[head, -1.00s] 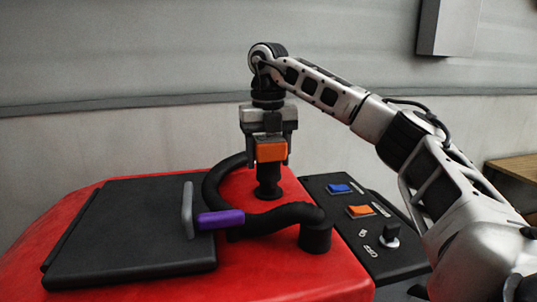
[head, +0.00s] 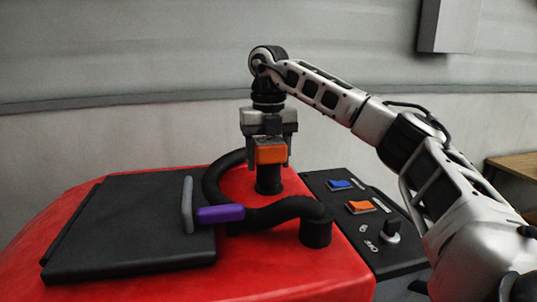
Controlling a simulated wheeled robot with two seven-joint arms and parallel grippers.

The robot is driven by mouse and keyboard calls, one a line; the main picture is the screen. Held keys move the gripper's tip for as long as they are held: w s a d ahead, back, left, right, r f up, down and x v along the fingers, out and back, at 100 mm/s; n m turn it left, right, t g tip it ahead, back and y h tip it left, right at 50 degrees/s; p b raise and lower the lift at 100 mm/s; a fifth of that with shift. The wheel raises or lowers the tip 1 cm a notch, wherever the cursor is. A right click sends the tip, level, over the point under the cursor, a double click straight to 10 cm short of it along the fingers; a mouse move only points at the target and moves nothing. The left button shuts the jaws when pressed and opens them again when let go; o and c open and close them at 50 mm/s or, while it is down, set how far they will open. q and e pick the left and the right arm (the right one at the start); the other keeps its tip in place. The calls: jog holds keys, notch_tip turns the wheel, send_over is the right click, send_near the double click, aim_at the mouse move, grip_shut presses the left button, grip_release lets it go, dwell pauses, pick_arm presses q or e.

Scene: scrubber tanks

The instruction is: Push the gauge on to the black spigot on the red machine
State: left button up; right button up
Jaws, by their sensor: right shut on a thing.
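The gauge (head: 271,151) has an orange body and is held in my right gripper (head: 269,160), which points straight down over the red machine (head: 110,262). My right gripper is shut on the gauge. The black spigot (head: 268,181) stands upright on the machine's red top, directly under the gauge. The gauge's lower edge meets or overlaps the spigot's top in the picture; I cannot tell how far it is seated. My left gripper is not in view.
A black hose (head: 270,214) curves around the spigot. A control panel (head: 385,265) with blue and orange switches and a knob (head: 390,233) sits right.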

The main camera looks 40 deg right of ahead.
aim_at(269, 140)
jog(key=shift+f, duration=0.85)
jog(key=o, duration=1.1)
jog(key=shift+o, duration=0.3)
jog(key=shift+r, duration=0.2)
notch_tip(269, 140, up, 3)
jog(key=shift+f+p, duration=0.1)
jog(key=shift+p, duration=0.5)
jog(key=shift+r, duration=2.8)
